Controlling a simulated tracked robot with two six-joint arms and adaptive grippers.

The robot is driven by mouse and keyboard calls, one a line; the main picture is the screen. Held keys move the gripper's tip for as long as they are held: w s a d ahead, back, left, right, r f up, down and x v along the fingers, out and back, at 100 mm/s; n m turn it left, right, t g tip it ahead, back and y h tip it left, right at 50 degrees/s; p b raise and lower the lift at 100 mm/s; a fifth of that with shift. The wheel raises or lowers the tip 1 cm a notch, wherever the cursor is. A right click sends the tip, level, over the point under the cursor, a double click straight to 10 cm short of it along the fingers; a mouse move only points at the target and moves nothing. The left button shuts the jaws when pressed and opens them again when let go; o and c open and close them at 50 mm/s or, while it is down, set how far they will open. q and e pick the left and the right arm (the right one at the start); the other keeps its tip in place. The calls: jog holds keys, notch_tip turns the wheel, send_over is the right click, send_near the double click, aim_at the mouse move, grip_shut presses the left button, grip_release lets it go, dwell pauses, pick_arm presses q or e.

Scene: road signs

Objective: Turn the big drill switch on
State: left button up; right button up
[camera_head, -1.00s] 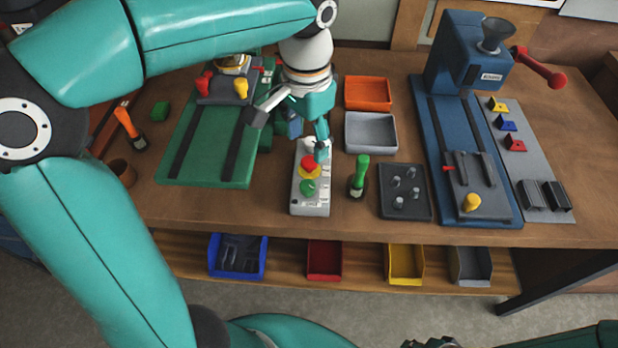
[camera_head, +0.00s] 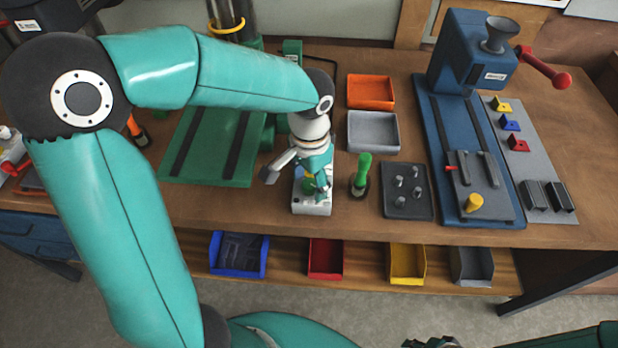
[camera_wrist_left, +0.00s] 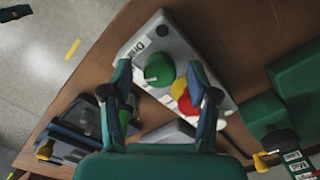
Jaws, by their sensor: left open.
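The grey switch box (camera_head: 312,207) stands near the bench's front edge, mostly hidden under my left gripper (camera_head: 319,186) in the head view. In the left wrist view, the box (camera_wrist_left: 185,52) carries a label that seems to read "Drill", a round green knob (camera_wrist_left: 159,69) with a pale mark, and a red button (camera_wrist_left: 187,103) on a yellow disc (camera_wrist_left: 181,88). My left gripper (camera_wrist_left: 160,72) is open, its fingers on either side of the green knob; contact cannot be told. A dark part at the bottom edge seems to be my right gripper (camera_head: 432,342), mostly cut off.
The green machine's base (camera_head: 205,165) lies left of the box. A green-handled tool (camera_head: 362,175) stands close on the right. Orange (camera_head: 371,92) and grey (camera_head: 373,132) trays, a dark peg plate (camera_head: 407,190) and a blue machine (camera_head: 470,55) are further right.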

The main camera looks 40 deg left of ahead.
pick_arm(q)
jog(key=shift+c, duration=0.3)
grip_shut()
